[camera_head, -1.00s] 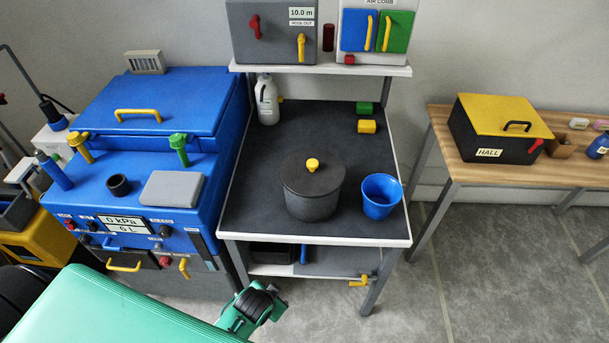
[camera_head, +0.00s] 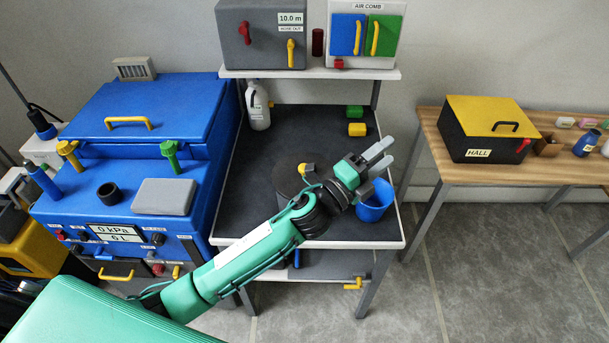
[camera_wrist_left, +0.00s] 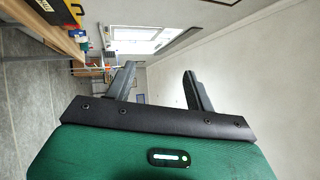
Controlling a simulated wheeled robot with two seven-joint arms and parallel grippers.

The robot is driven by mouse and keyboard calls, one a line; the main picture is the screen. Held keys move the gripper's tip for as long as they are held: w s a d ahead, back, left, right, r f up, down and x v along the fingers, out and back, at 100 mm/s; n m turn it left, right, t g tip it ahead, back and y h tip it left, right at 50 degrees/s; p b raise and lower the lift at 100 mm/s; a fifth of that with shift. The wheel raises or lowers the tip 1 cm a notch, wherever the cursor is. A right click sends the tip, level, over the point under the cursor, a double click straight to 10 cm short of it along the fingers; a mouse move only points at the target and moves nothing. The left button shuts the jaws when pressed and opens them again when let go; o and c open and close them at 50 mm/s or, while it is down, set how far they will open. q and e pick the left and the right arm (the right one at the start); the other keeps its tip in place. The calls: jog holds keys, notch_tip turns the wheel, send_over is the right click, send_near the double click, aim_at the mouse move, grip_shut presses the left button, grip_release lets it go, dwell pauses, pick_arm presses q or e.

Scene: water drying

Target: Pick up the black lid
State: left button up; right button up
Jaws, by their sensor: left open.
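My left forearm and wrist cover much of the lid and pot in the head view. My left gripper (camera_head: 387,151) is open and empty, to the right of the lid, and looks raised above the table near the blue cup. It also shows in the left wrist view (camera_wrist_left: 159,70), with nothing between its fingers. The lid is not in the wrist view. My right gripper is not in view.
A blue cup (camera_head: 374,206) stands right of the pot, partly behind my wrist. A white bottle (camera_head: 258,108), a green block (camera_head: 355,111) and a yellow block (camera_head: 357,129) stand farther back. A shelf (camera_head: 310,73) overhangs the table's back. A blue machine (camera_head: 75,205) stands left.

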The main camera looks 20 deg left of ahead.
pick_arm(q)
jog(key=s+d+r+m+g+h, duration=0.2)
jog(key=d+r+m+g+h, duration=0.2)
jog(key=d+m+g+h, duration=0.6)
jog(key=m+g+y+p, duration=0.3)
jog(key=m+g+y, duration=0.3)
jog(key=m+y, duration=1.8)
send_over(287, 174)
jog(key=w+d, duration=0.1)
jog(key=d, duration=0.5)
jog(key=f, duration=1.3)
jog(key=shift+w+a+f, duration=0.1)
jog(key=shift+a+f, duration=0.1)
jog(key=shift+a, duration=0.05)
jog(key=shift+f+p, duration=0.3)
jog(key=shift+f, duration=0.1)
jog(key=f, duration=0.1)
jog(key=f+p, duration=0.2)
jog(key=f, duration=0.1)
jog(key=shift+a+f, duration=0.1)
jog(key=shift+a, duration=0.25)
jog(key=shift+f, duration=0.2)
jog(key=c, duration=1)
jog(key=shift+c, duration=0.3)
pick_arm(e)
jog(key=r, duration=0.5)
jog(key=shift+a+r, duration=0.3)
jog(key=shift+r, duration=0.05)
